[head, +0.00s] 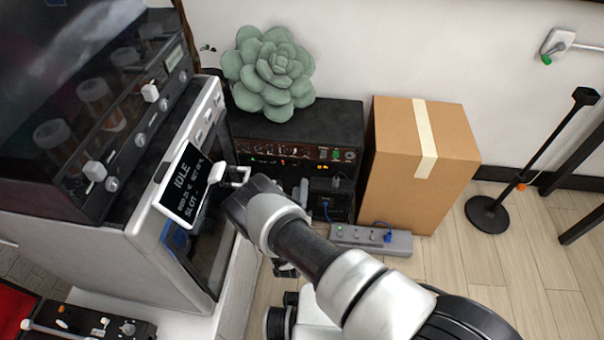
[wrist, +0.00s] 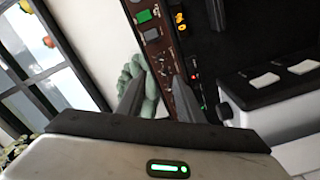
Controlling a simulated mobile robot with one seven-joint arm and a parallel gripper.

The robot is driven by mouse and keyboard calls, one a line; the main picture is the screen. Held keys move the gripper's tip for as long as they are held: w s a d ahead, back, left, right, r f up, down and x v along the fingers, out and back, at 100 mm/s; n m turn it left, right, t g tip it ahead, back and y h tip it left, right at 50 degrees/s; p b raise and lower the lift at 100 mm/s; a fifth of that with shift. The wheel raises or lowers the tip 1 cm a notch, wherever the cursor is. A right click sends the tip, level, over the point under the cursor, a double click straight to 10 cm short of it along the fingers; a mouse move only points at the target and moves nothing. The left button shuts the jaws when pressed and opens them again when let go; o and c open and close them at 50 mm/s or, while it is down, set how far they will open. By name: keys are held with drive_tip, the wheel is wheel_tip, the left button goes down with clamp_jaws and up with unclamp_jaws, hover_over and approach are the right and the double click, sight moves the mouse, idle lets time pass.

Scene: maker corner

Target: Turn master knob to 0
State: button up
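The black amplifier-like unit (head: 340,118) stands against the wall and has a reddish-brown front panel (head: 290,150) with a row of small knobs. No label reading "master" is legible, so I cannot tell which knob is the master or where it points. In the wrist view the same panel (wrist: 165,45) runs slantwise behind my fingers. My gripper (head: 236,180) is in front of the unit's left part, close to the tilted display. In the wrist view my gripper (wrist: 160,85) has its two dark fingers apart with nothing visibly held between them.
A display reading IDLE (head: 185,185) and a white knob (head: 213,170) on the pale machine are close on the left. A green succulent-shaped cushion (head: 268,70) sits on the unit. A cardboard box (head: 395,155) and a power strip (head: 370,240) are to the right.

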drive_tip(key=shift+s, duration=1.65)
